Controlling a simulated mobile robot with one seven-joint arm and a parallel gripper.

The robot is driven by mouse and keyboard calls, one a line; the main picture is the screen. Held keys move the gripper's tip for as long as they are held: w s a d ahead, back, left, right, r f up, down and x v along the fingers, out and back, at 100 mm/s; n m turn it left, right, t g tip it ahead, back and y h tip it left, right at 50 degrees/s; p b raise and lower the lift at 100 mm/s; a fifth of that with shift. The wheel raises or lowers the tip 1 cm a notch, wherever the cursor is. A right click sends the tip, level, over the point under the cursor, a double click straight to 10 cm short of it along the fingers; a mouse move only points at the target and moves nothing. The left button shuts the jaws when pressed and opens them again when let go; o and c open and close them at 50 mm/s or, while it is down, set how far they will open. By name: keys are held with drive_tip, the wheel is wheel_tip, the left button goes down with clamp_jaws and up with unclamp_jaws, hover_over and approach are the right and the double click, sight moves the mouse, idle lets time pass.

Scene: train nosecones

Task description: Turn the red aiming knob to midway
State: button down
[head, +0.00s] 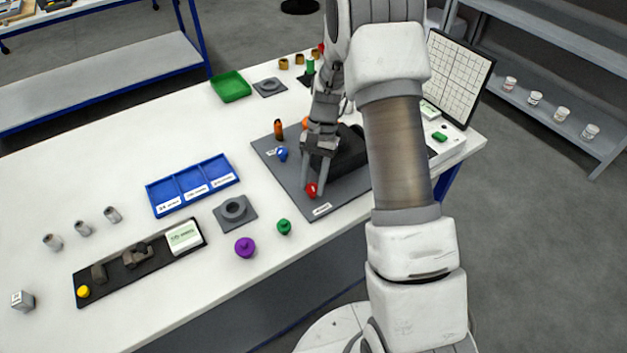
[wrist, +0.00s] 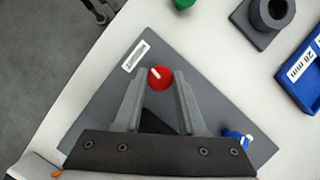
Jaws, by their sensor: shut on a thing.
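The red aiming knob (head: 311,189) stands near the front corner of a dark grey base plate (head: 290,183). It also shows in the wrist view (wrist: 160,78), with a white pointer mark on its top slanting toward the upper left. My gripper (head: 312,182) reaches down over the plate, and its two fingers are shut on the red knob, one on each side. In the wrist view the fingertips (wrist: 158,76) flank the knob. A blue knob (head: 281,154) sits on the same plate toward the left. A black body on the plate is partly hidden by my gripper and arm.
A white label (head: 321,209) lies beside the red knob. A green knob (head: 284,226), a purple knob (head: 245,247) and a grey socket block (head: 234,212) stand left of the plate. A blue three-part tray (head: 166,208) lies farther left. An orange upright piece (head: 278,129) stands at the plate's back.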

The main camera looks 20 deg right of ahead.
drive_tip(key=shift+n+h, duration=0.3)
drive_tip(key=shift+n, duration=0.5)
drive_tip(key=c, duration=0.5)
unclamp_jaws()
drive_tip(key=v, duration=1.7)
drive_tip(key=shift+w+r, duration=0.15)
drive_tip(key=shift+w, duration=0.2)
drive_tip(key=shift+a, duration=0.1)
